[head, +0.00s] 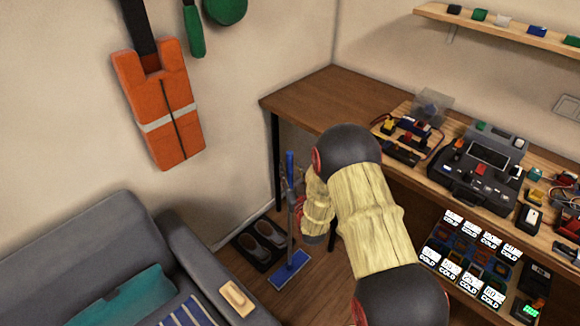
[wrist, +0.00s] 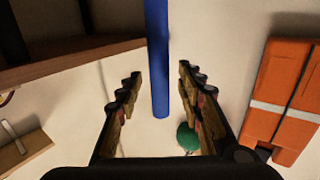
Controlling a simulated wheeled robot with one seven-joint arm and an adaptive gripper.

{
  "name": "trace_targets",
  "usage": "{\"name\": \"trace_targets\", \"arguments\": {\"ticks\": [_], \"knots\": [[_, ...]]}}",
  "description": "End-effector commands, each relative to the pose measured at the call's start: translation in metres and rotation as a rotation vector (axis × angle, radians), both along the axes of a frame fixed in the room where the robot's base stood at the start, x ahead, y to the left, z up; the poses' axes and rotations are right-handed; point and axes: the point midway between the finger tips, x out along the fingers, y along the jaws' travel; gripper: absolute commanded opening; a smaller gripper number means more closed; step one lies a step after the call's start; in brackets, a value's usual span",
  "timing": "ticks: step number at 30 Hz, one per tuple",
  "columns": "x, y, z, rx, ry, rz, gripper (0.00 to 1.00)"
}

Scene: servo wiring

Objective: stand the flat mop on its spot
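The flat mop stands upright on the floor, with its flat blue pad (head: 289,270) down and its blue handle (head: 290,172) rising in front of the desk's left end. My gripper (wrist: 160,73) is open, with one finger on each side of the blue handle (wrist: 157,45) in the wrist view. Gaps show between the handle and both fingers there. How deep the handle sits between them I cannot tell. In the head view my arm hides most of the gripper, beside the handle. No marked spot for the mop is clearly visible.
A dark tray with shoes (head: 262,243) lies just left of the mop. A grey sofa (head: 95,245) stands at the left. The wooden desk (head: 318,88) with electronics is behind and right. An orange vest (head: 160,105) hangs on the wall.

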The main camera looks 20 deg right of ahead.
Motion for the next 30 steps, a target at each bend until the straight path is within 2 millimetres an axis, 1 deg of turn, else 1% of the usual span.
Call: {"name": "trace_targets", "arguments": {"ticks": [3,9,12,16,18,20,23,26,27,30], "knots": [[-0.026,0.005,0.002,0.001,0.003,0.000,0.37],[-0.066,0.012,0.003,0.000,0.002,-0.001,0.37],[-0.081,0.015,0.003,0.000,0.002,0.000,0.37],[-0.093,0.018,0.003,0.000,0.000,0.000,0.37],[-0.096,0.019,0.003,0.000,0.001,0.000,0.37],[-0.095,0.019,0.006,0.000,0.007,0.002,0.37],[-0.085,0.022,0.018,0.003,0.037,0.009,0.37],[-0.072,0.027,0.038,0.011,0.099,0.021,0.37],[-0.067,0.030,0.047,0.015,0.130,0.027,0.37],[-0.061,0.038,0.071,0.025,0.212,0.040,0.37]]}}
